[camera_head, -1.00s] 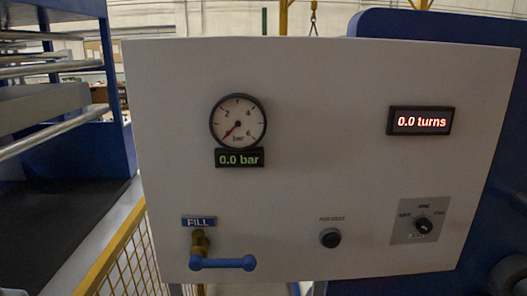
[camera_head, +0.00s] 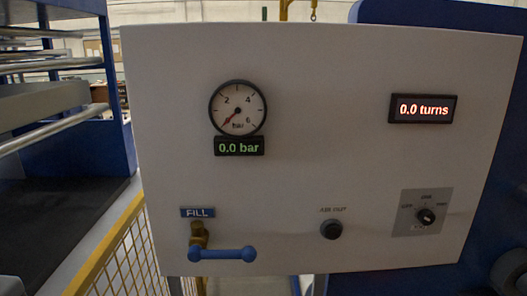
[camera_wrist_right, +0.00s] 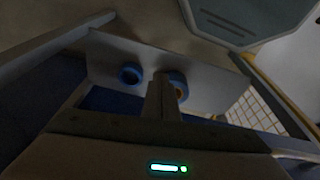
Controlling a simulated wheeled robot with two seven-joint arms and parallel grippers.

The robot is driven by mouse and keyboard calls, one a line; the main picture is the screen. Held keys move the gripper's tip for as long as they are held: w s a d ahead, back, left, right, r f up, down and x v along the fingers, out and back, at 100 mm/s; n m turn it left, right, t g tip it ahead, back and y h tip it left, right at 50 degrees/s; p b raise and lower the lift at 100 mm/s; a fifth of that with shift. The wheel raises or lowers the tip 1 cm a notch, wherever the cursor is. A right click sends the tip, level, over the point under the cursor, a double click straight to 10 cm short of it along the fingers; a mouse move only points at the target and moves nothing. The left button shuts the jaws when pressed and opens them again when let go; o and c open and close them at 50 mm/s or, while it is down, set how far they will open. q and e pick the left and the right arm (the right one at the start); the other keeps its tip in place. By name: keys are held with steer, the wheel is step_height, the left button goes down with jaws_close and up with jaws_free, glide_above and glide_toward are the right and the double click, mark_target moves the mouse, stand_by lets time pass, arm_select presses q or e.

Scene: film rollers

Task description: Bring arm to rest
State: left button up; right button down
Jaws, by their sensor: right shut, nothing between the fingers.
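My right gripper (camera_wrist_right: 162,78) is in the right wrist view, its two fingers together and empty. Behind its fingertips is a pale plate or beam with two round blue-rimmed parts (camera_wrist_right: 130,74), one partly hidden by the fingers. Neither gripper shows in the head view. The white control panel (camera_head: 310,180) fills the middle there. It carries a dial gauge (camera_head: 238,108) at zero, a display (camera_head: 239,146) reading 0.0 bar and a turns display (camera_head: 422,109) reading 0.0. The blue FILL valve handle (camera_head: 222,254) points right. No gripper touches the panel in view.
A yellow mesh fence (camera_head: 125,255) stands at lower left, beside a blue rack with metal rollers (camera_head: 55,66). A blue machine body lies behind the panel at right.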

steer(key=s+f+g+b, duration=0.1)
steer(key=s+f, duration=0.2)
steer(key=f, duration=0.6)
steer(key=s+f+b, duration=0.1)
steer(key=s+f, duration=0.3)
steer(key=f, duration=0.6)
arm_select(q)
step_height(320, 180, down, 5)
steer(key=b, duration=0.2)
steer(key=shift+b, duration=0.35)
arm_select(e)
steer(key=s+d+f, duration=0.3)
steer(key=s+f, duration=0.9)
steer(key=s, duration=0.1)
steer(key=shift+s+d+f+g, duration=0.15)
steer(key=shift+s+d+g, duration=0.15)
steer(key=shift+g, duration=0.1)
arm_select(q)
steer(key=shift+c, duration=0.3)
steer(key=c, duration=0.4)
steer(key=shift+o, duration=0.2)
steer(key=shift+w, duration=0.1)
arm_select(e)
steer(key=shift+s, duration=0.1)
